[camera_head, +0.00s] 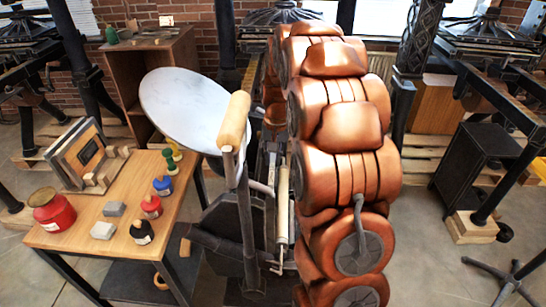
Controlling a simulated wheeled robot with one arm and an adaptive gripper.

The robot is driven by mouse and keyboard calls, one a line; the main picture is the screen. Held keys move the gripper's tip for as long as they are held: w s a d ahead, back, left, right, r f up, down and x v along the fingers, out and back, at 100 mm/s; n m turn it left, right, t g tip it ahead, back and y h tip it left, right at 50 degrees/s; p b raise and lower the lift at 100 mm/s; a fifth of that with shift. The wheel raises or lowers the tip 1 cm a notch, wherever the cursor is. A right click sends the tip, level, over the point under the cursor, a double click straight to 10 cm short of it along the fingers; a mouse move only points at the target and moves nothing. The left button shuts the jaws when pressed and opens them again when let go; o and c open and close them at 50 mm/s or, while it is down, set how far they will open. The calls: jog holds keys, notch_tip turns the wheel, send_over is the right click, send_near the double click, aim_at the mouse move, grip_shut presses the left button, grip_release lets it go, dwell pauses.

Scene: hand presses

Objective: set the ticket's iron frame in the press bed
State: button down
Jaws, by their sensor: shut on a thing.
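A hand press stands at the centre, with a round grey ink disc (185,108), a lever with a wooden handle (234,121) and a slim roller (283,205). My copper-coloured arm covers the right side of this press. Its bed is mostly hidden, and I cannot tell what is in it. My gripper is not visible behind the arm, so anything it holds is hidden too. A few flat frames (72,150) lean together upright on the wooden table at left. I cannot tell whether one of them is the iron frame. No readable ticket shows.
The wooden table (75,238) holds a red pot (54,210), several small bottles and grey blocks. A wooden cabinet (160,70) stands behind it. A dark cabinet (475,165) and another press stand at right. Open floor shows at lower right.

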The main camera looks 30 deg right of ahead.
jog(key=shift+f, duration=0.25)
dwell(0.7)
jog(key=c, duration=1)
grip_release()
jog(key=shift+c, duration=0.2)
jog(key=shift+o, duration=0.4)
jog(key=shift+r, duration=0.2)
jog(key=shift+r, duration=2.1)
jog(key=s+d+r, duration=0.4)
jog(key=s+d, duration=0.1)
jog(key=d, duration=0.1)
jog(key=shift+d, duration=0.2)
